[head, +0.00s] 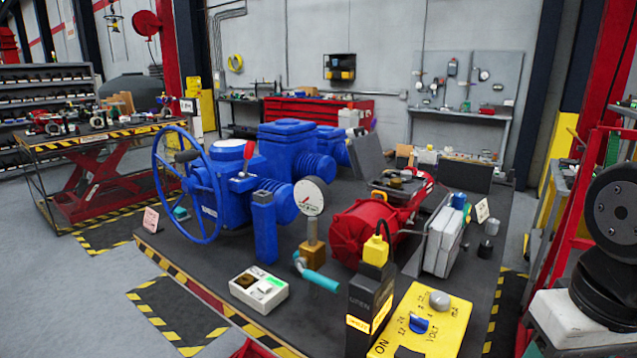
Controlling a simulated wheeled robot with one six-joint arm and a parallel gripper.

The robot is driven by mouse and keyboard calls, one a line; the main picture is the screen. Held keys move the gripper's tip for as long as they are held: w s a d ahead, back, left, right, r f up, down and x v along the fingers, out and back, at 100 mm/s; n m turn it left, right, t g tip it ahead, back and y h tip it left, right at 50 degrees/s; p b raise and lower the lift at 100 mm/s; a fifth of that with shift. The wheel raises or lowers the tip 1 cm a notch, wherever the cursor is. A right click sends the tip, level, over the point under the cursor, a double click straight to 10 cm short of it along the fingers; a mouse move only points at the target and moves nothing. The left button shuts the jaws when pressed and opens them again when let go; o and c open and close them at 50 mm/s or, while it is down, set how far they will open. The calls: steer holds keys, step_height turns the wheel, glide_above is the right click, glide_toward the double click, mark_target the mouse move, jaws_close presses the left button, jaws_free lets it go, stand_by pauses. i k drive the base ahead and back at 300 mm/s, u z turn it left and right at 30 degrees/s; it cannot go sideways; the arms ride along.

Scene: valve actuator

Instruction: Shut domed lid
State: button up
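A blue valve actuator (222,190) with a large spoked handwheel (188,185) stands at the left of the dark workbench (215,285). A pale rounded cap (230,145) sits on top of it, beside a red-tipped lever (248,157). I cannot tell for sure whether this cap is the domed lid, or whether it is open or shut. A red rounded motor-like unit (365,235) lies in the middle of the bench. My gripper is not in view; only dark round arm parts that look like mine show at the right edge.
A pressure gauge (309,197), a white button box (258,289), a black post marked OPEN (370,310) and a yellow switch panel (421,322) crowd the bench's front. A grey case (443,240) stands right of the red unit. Open floor (75,295) lies to the left.

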mark_target(366, 155)
steer(key=u, duration=2.1)
steer(key=i, duration=1.75)
steer(key=z, duration=2.8)
